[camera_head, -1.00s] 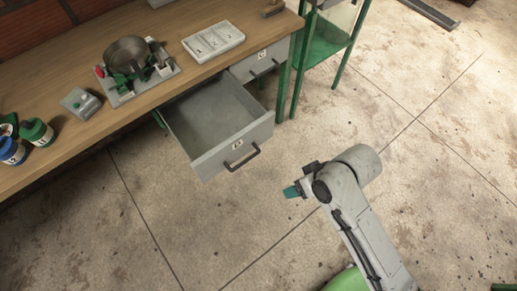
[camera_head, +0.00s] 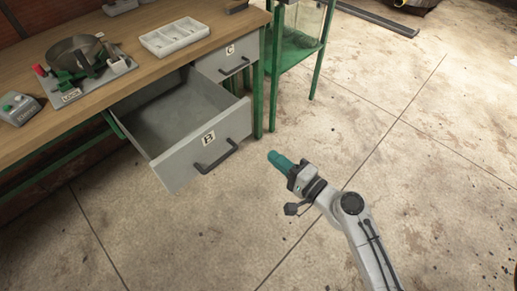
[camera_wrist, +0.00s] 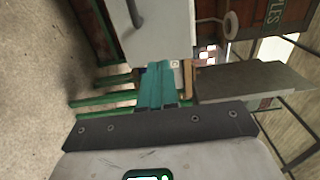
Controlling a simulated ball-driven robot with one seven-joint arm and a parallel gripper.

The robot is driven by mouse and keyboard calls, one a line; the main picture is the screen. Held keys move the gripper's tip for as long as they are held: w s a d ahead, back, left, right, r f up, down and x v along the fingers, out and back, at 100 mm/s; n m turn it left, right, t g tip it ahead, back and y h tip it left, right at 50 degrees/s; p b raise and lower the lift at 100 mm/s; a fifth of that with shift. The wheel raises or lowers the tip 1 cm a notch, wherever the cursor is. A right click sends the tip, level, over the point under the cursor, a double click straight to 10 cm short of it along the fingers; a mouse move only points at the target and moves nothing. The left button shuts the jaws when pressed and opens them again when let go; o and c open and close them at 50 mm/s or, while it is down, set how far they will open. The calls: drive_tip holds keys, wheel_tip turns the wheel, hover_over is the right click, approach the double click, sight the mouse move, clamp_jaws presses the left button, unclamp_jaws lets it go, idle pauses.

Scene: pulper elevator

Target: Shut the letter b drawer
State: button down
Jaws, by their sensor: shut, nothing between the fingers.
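The letter b drawer (camera_head: 178,163) is grey, with a B label and a dark bar handle (camera_head: 216,156) on its front. It stands pulled well out from under the wooden workbench, and its inside looks empty. My gripper (camera_head: 275,156) has teal fingers, shut and empty. In the head view it is right of the drawer's front, apart from the handle, above the floor. In the wrist view the teal fingers (camera_wrist: 157,85) are together. A grey panel with a dark handle (camera_wrist: 135,14) shows beyond them; I cannot tell which drawer it is.
Drawer C (camera_head: 229,58) is shut under the bench (camera_head: 103,62). A white divided tray (camera_head: 174,38) and a device with a metal bowl (camera_head: 76,60) are on the bench. A green-framed stand (camera_head: 294,42) is behind at the right.

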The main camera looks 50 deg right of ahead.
sight(234, 127)
drive_tip(key=w+p, duration=0.2)
drive_tip(key=w, duration=1.1)
drive_tip(key=shift+w, duration=0.2)
drive_tip(key=shift+w, duration=0.1)
